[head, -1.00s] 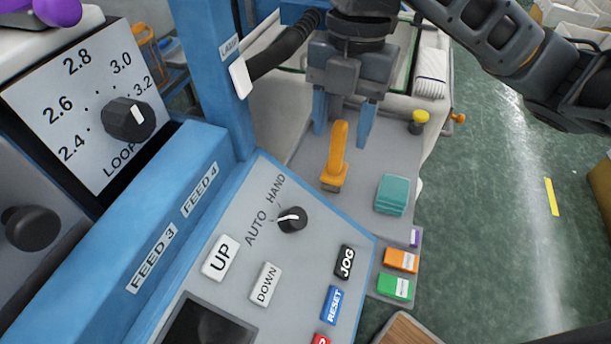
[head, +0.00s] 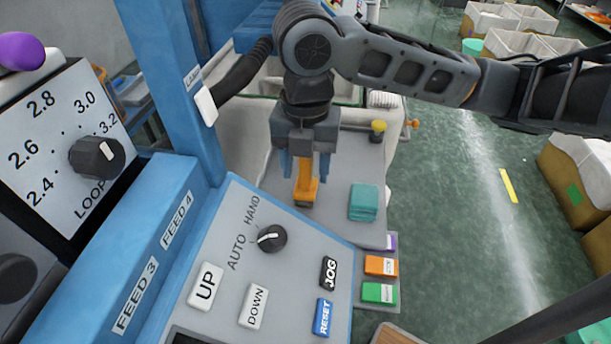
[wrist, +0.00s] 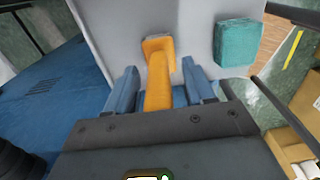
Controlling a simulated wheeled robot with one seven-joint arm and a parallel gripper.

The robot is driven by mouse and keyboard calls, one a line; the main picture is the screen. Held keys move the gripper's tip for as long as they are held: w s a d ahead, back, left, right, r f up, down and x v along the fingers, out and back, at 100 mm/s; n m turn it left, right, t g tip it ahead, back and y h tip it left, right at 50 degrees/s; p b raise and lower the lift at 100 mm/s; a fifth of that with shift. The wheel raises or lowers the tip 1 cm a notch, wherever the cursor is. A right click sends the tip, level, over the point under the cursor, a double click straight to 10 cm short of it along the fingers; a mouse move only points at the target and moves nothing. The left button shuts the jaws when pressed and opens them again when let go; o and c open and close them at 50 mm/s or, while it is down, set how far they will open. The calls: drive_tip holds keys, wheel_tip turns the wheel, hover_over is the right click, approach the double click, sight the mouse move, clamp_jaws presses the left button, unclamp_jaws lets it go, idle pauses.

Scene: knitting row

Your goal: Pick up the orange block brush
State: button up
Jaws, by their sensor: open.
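The orange block brush (head: 307,188) stands on the grey shelf behind the control panel. Its handle points up and its upper part is partly hidden by my gripper in the head view. My gripper (head: 306,172) is open above it, with its blue fingers on either side of the handle. In the wrist view the orange brush (wrist: 158,75) lies between the two open fingers of my gripper (wrist: 160,85). I cannot tell whether either finger touches it.
A teal stack of cloths (head: 363,202) sits just right of the brush. The control panel (head: 225,275) with buttons is in front, and a blue post (head: 172,90) stands left. Orange (head: 381,265) and green (head: 379,292) boxes lie at right.

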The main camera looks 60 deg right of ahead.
drive_tip(key=shift+f, duration=0.1)
drive_tip(key=shift+c, duration=0.2)
clamp_jaws()
idle(0.4)
